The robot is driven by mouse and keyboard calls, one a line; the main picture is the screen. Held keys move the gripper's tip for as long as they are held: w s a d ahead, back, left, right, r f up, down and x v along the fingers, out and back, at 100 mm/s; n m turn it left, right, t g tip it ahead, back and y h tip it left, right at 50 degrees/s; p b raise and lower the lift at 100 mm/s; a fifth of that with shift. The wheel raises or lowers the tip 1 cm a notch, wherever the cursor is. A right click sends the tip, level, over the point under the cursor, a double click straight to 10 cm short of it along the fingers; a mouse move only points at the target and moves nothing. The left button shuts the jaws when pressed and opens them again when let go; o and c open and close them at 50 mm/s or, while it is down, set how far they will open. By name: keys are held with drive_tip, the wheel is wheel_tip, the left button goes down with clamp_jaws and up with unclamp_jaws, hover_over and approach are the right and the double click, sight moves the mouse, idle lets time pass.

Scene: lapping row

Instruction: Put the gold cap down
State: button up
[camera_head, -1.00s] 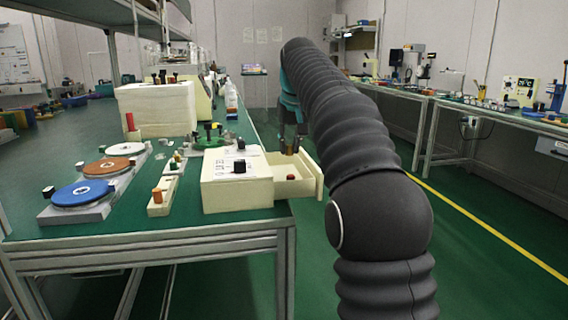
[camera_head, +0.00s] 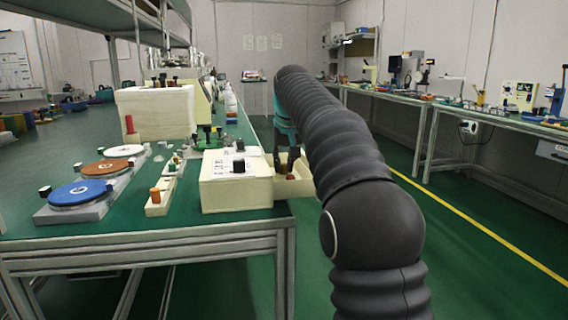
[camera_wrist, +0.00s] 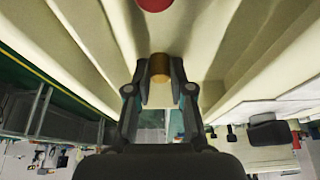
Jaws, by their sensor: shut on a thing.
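The gold cap (camera_wrist: 159,67) is between the two fingertips of my gripper (camera_wrist: 160,80), which is shut on it. In the wrist view the cap is over the pale floor of the open drawer; I cannot tell whether it touches that floor. In the head view my gripper (camera_head: 289,168) reaches down at the open cream drawer (camera_head: 304,186), and the cap is too small to make out there. A red round piece (camera_wrist: 155,4) is at the top edge of the wrist view, in the drawer beyond the cap.
The cream box (camera_head: 236,193) with a black knob (camera_head: 239,166) stands at the bench edge, left of the drawer. Polishing discs, the blue one (camera_head: 81,193) nearest, and a small rack (camera_head: 161,196) lie further left. The floor right of the bench is clear.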

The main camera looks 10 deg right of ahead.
drive_tip(key=o, duration=0.7)
drive_tip(key=shift+o, duration=0.2)
drive_tip(key=shift+r, duration=0.3)
drive_tip(key=p+v, duration=0.4)
drive_tip(key=v, duration=0.7)
drive_tip(key=shift+s+r, duration=0.25)
drive_tip(key=shift+r, duration=0.05)
drive_tip(key=shift+s, duration=0.1)
